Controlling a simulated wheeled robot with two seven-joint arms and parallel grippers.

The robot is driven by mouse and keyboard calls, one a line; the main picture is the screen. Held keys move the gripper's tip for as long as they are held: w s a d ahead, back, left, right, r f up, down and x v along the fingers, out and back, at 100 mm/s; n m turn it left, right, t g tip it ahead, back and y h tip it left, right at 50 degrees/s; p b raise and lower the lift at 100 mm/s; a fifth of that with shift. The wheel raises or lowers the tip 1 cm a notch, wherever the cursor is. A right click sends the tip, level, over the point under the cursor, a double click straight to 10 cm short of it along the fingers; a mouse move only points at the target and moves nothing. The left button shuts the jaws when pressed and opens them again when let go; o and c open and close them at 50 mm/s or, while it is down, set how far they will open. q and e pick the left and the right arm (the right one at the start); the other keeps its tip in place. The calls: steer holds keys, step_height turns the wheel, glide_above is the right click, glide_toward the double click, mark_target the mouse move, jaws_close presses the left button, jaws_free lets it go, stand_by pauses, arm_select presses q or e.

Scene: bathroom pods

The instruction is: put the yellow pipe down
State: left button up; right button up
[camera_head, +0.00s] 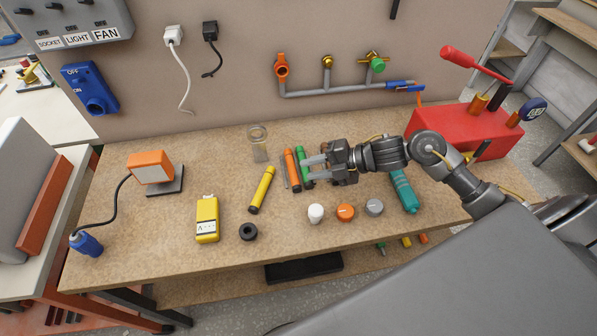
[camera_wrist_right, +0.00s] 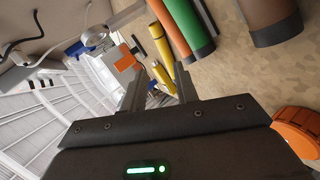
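The yellow pipe (camera_head: 263,188) lies on the workbench, left of the orange and green pipes, with a dark end toward the front. It also shows beyond my fingers in the right wrist view (camera_wrist_right: 161,46). My right gripper (camera_head: 308,168) is over the bench to the right of the yellow pipe, apart from it. Its two fingers (camera_wrist_right: 160,90) are spread with nothing between them. It partly covers the green pipe (camera_head: 303,160). My left gripper is in neither view.
An orange pipe (camera_head: 291,170) and a thin grey rod lie close by. A yellow meter (camera_head: 207,220), black ring (camera_head: 248,231), and white, orange and grey knobs (camera_head: 345,212) stand toward the front. Bare bench (camera_head: 215,165) lies left of the yellow pipe.

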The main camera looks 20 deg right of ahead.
steer(key=b+v, duration=0.1)
steer(key=v, duration=0.6)
steer(key=shift+r, duration=0.1)
